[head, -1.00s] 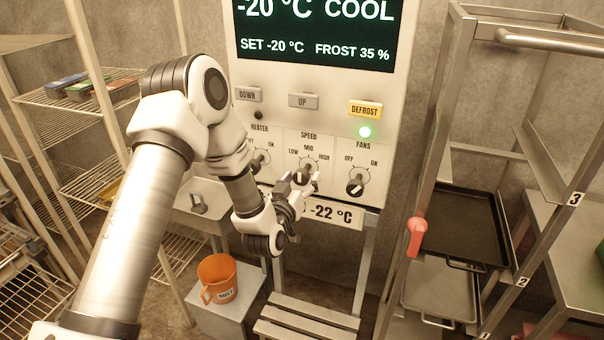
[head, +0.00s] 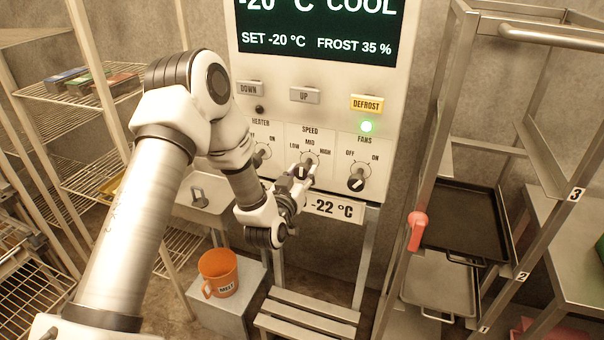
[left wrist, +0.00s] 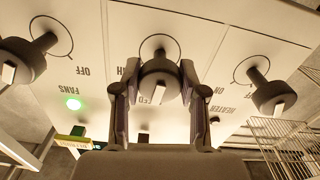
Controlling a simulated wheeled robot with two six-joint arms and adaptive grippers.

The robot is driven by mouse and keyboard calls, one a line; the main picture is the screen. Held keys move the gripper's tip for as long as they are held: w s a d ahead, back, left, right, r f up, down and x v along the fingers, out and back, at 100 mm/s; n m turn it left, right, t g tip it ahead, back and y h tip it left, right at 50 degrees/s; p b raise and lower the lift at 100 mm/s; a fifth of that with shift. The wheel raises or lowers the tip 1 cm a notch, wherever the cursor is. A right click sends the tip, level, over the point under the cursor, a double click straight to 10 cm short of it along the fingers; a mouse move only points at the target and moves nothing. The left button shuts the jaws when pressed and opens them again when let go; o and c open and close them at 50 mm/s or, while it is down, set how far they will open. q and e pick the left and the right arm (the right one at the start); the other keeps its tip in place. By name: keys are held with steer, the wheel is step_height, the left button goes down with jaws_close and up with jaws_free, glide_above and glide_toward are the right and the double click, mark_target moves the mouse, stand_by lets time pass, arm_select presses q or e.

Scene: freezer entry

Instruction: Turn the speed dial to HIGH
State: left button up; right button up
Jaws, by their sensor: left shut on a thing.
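The speed dial (head: 301,171) is a dark knob with a white mark, in the middle of the panel's lower row under LOW, MID and HIGH. Its mark stands nearly upright, roughly toward MID. My left gripper (head: 302,177) is shut on this dial from the front. In the left wrist view the dial (left wrist: 159,82) sits between the two fingers of my left gripper (left wrist: 159,72), one on each side; the panel lettering is upside down there. The gripper partly hides the dial in the head view. My right gripper is not in view.
The heater dial (head: 263,151) and fans dial (head: 357,182) flank the speed dial. Above are DOWN, UP and DEFROST (head: 366,104) buttons and a lit green lamp (head: 366,126). An orange mug (head: 218,273) stands below left. A rack with trays (head: 465,226) stands right.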

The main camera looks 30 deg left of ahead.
arm_select(q)
steer(key=m, duration=0.4)
steer(key=shift+r+m, duration=0.1)
steer(key=shift+m, duration=0.2)
steer(key=shift+a+m+p, duration=0.1)
steer(key=shift+m+p, duration=0.35)
steer(key=shift+m, duration=1.85)
steer(key=o, duration=1.2)
steer(key=shift+c, duration=0.2)
steer(key=v, duration=1.2)
